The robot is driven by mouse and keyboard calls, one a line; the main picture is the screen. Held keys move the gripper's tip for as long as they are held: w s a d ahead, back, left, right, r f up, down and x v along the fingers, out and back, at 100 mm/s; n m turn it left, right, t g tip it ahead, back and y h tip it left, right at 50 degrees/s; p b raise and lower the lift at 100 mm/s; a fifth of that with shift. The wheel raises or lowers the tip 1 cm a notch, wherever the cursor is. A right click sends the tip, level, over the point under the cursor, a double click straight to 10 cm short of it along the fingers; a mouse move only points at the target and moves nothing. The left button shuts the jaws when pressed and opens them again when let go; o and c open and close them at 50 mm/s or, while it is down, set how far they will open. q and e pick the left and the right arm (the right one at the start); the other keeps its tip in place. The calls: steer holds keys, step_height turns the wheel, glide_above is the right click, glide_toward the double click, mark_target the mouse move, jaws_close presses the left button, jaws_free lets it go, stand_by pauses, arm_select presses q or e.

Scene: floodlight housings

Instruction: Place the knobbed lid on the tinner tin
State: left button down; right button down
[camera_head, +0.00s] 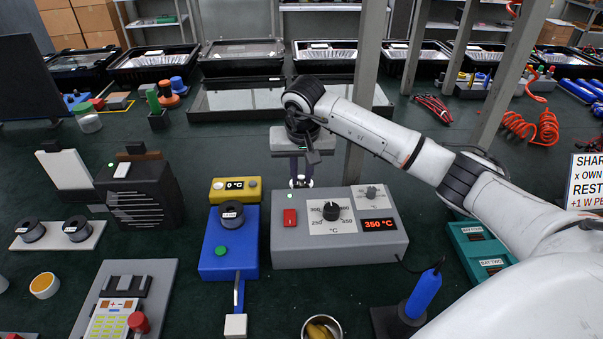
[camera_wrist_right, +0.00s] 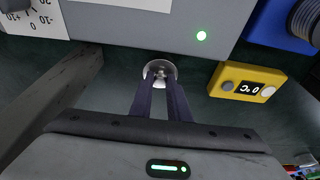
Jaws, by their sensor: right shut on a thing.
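My right gripper (camera_head: 301,178) points down behind the grey soldering station. In the right wrist view its two dark fingers (camera_wrist_right: 160,88) are shut on the knob of a small round silver lid (camera_wrist_right: 152,68). In the head view the lid (camera_head: 300,183) shows only as a small bright patch at the fingertips, just behind the station. I cannot tell whether it touches the mat or hangs above it. A small round tin with orange-yellow content (camera_head: 44,284) stands open at the lower left; I cannot tell for sure that it is the tinner tin. My left gripper is not in view.
The grey station (camera_head: 340,240) stands close in front of my right gripper. A yellow meter (camera_head: 236,189) and a blue unit (camera_head: 229,245) stand left of it. A metal cup (camera_head: 322,322) with brass-coloured content is at the front. A blue-handled iron (camera_head: 424,292) stands right.

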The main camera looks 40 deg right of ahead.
steer(key=c, duration=1.7)
jaws_free()
steer(key=shift+f, duration=0.1)
steer(key=v, duration=1.2)
